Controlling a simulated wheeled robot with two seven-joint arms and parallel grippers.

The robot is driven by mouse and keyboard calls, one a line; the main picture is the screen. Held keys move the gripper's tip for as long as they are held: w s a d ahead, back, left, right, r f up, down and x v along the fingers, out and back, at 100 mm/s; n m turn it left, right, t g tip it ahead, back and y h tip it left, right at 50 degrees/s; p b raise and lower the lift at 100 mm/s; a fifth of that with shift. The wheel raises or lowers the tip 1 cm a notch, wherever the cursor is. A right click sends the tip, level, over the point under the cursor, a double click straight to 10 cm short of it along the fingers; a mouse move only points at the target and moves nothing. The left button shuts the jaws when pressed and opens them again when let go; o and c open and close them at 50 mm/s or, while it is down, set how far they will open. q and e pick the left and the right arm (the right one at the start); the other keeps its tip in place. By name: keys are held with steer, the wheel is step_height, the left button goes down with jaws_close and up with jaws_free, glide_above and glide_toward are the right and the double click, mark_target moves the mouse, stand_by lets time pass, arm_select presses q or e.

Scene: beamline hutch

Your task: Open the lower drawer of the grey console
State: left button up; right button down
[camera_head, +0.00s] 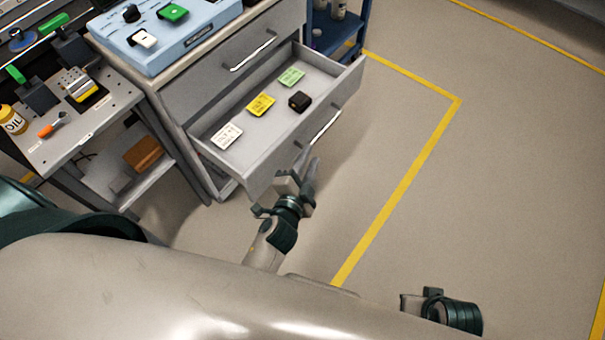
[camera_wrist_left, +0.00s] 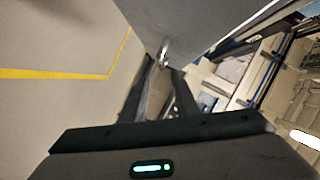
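The grey console (camera_head: 180,95) stands at the upper left of the head view. Its lower drawer (camera_head: 262,160) is pulled well out, with its inside in view. The drawer's bar handle (camera_head: 325,127) is on its front face; a bright end of it shows in the left wrist view (camera_wrist_left: 164,50). My left gripper (camera_head: 308,160) is at the near end of this handle, its two fingers apart with a gap between them. Contact with the handle is unclear. My right gripper (camera_head: 412,302) is low at the right, away from the console; its fingers are not clear.
The drawer holds a white card (camera_head: 227,135), a yellow card (camera_head: 261,105), a green card (camera_head: 291,77) and a black box (camera_head: 299,101). The upper drawer (camera_head: 225,65) is shut. A grey cart (camera_head: 100,120) stands left, a blue cart (camera_head: 335,30) behind. Floor right is clear.

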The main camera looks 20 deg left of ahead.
arm_select(q)
steer(key=v, duration=0.6)
arm_select(e)
steer(key=shift+w+a+r, duration=0.1)
steer(key=shift+a+r, duration=0.05)
arm_select(q)
steer(key=shift+w, duration=0.1)
stand_by(0.3)
